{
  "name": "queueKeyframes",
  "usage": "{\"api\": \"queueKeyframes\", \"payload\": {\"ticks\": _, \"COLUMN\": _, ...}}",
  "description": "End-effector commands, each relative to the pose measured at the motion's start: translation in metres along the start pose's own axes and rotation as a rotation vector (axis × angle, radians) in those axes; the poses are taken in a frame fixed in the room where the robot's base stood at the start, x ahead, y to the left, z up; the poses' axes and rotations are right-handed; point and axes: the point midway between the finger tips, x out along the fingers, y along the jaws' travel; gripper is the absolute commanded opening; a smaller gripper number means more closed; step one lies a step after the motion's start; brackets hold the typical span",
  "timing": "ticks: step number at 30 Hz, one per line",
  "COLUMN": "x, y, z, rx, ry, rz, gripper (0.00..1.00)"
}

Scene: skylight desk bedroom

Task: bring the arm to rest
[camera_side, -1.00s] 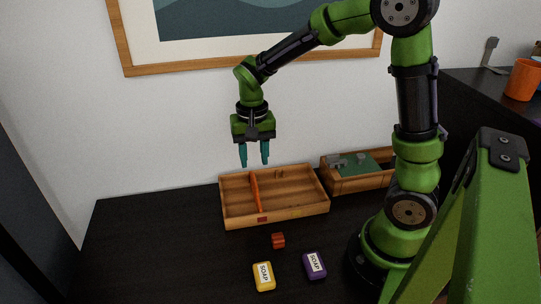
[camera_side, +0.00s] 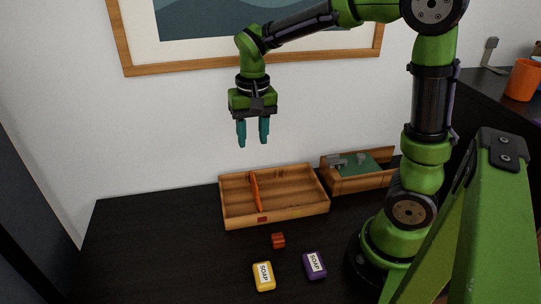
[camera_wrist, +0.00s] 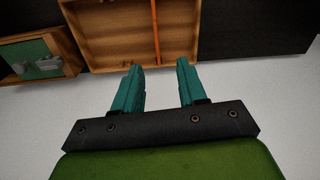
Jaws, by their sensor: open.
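My gripper (camera_side: 253,144) is open, with its teal fingers apart and nothing between them. It hangs fingers-down in the air, above and slightly behind the wooden tray with an orange divider. In the wrist view my gripper (camera_wrist: 158,65) is also empty, with the tray (camera_wrist: 88,48) beyond its fingertips. The tray (camera_side: 290,212) lies on the dark desk and looks empty.
A yellow soap (camera_side: 263,276), a purple soap (camera_side: 315,266) and a small red-orange block (camera_side: 278,241) lie in front of the tray. A smaller wooden box (camera_side: 341,187) with a green inside stands right of it. The wall (camera_side: 180,130) is behind.

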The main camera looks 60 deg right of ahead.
Motion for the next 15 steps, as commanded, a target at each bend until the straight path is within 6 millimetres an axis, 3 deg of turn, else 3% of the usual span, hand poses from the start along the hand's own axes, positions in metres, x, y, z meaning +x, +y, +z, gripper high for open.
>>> {"api": "queueKeyframes", "payload": {"ticks": 9, "x": -0.031, "y": 0.013, "z": 0.070, "rx": -0.250, "ry": 0.208, "rz": -0.269, "gripper": 0.41}}
{"api": "queueKeyframes", "payload": {"ticks": 15, "x": -0.045, "y": 0.025, "z": 0.107, "rx": -0.323, "ry": 0.361, "rz": -0.389, "gripper": 0.41}}
